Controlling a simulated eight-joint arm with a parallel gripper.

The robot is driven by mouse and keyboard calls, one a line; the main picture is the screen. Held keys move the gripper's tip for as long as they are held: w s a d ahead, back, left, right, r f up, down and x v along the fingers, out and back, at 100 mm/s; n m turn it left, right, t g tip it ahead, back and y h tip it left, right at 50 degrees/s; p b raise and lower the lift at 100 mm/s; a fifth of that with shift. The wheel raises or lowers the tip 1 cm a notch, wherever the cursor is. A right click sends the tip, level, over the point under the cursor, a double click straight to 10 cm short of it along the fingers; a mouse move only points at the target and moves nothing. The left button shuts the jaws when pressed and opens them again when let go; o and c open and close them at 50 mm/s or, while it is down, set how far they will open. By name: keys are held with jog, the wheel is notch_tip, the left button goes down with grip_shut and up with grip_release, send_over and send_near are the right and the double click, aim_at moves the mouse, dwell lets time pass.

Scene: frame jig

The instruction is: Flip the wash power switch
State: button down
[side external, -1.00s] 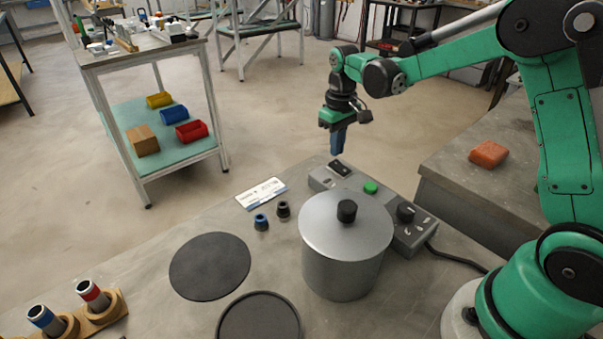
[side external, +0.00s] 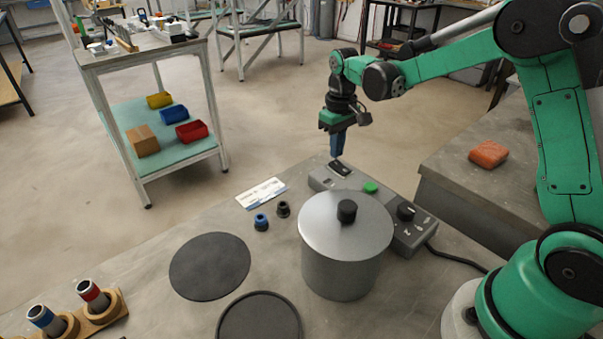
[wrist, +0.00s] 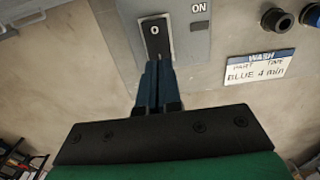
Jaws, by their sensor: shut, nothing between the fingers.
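The power switch (side external: 340,168) is a black rocker at the far end of the grey control box (side external: 319,181). In the wrist view the rocker (wrist: 155,38) shows a white "O", with "ON" printed on the panel to its right. My gripper (side external: 337,157) points down with its blue fingertips at the switch. In the wrist view my shut fingers (wrist: 156,66) meet the near end of the rocker and hide that end; I cannot tell whether they press on it. Nothing is held.
A metal pot (side external: 345,255) with a black knob stands against the box, near a green button (side external: 370,187) and a dial (side external: 406,211). A wash card (side external: 262,193), two small fittings (side external: 261,222) and a black disc (side external: 210,266) lie to the left.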

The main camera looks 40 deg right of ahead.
aim_at(336, 163)
jog(key=shift+f, duration=0.95)
dwell(0.3)
jog(key=shift+r, duration=3.55)
jog(key=shift+r, duration=0.1)
jog(key=s+a+r+t, duration=0.2)
jog(key=s+a+t, duration=0.5)
jog(key=s, duration=0.5)
jog(key=shift+s+a, duration=0.15)
jog(key=shift+a, duration=0.2)
